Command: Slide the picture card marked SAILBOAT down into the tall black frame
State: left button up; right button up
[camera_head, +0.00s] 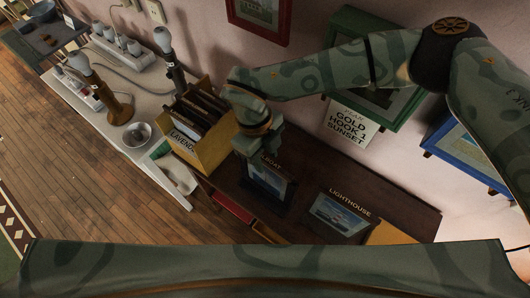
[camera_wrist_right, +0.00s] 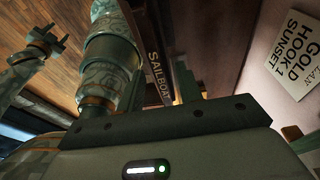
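The SAILBOAT card (camera_head: 268,181) shows a boat picture within the tall black frame (camera_head: 262,201) on the dark cabinet top; how deep it sits I cannot tell. My right gripper (camera_head: 262,150) points down at the card's top edge and hides the first letters of its label. In the wrist view the SAILBOAT label (camera_wrist_right: 159,78) shows between the fingers of my right gripper (camera_wrist_right: 162,88); whether they press on the card is unclear. My left gripper (camera_wrist_right: 53,36) is small in the wrist view, away from the card, its fingertips apart and empty.
A LIGHTHOUSE card (camera_head: 340,214) is on the cabinet to the right. A yellow box (camera_head: 212,151) of cards stands left of my right gripper. A green wall frame (camera_head: 372,97) and a GOLD HOOK 1 SUNSET sign (camera_head: 350,127) are behind my arm.

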jog(key=shift+r, duration=0.1)
notch_tip(320, 180, up, 16)
jog(key=w+a, duration=0.2)
jog(key=shift+a, duration=0.3)
jog(key=shift+f, duration=0.2)
